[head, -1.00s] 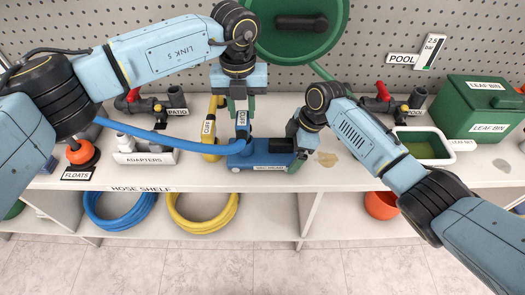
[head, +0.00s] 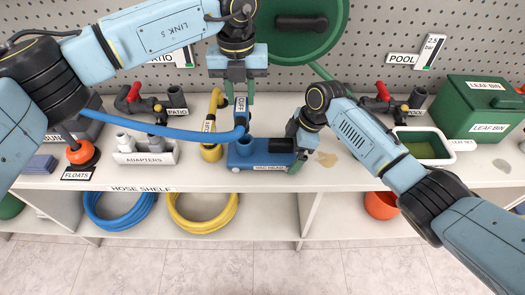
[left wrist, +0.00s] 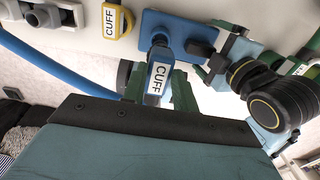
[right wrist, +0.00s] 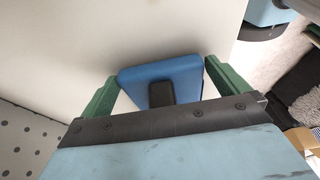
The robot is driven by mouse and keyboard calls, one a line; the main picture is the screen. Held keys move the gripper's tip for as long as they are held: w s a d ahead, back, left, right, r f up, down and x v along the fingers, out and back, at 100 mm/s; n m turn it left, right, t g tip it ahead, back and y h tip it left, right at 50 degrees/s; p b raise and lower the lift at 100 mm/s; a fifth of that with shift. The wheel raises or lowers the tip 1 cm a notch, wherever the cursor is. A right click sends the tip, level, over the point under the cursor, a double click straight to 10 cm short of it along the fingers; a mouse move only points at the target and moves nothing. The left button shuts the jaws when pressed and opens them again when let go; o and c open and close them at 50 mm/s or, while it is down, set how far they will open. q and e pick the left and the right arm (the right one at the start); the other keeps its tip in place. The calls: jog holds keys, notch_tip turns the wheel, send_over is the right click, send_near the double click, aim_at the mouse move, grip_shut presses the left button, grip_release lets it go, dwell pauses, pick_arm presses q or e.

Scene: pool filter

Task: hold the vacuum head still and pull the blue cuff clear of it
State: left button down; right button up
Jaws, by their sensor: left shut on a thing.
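The left wrist view also shows the cuff (left wrist: 157,80) between the fingers. The blue hose (head: 170,131) runs left from it.
A yellow cuff (head: 211,150) stands just left of the head. The adapters tray (head: 146,157) and floats (head: 80,152) are further left. A green bin (head: 485,115) and a tray (head: 425,145) stand at right. A green reel hangs behind my left gripper.

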jog(key=shift+r, duration=0.1)
jog(key=v, duration=1.2)
jog(key=shift+s, duration=0.1)
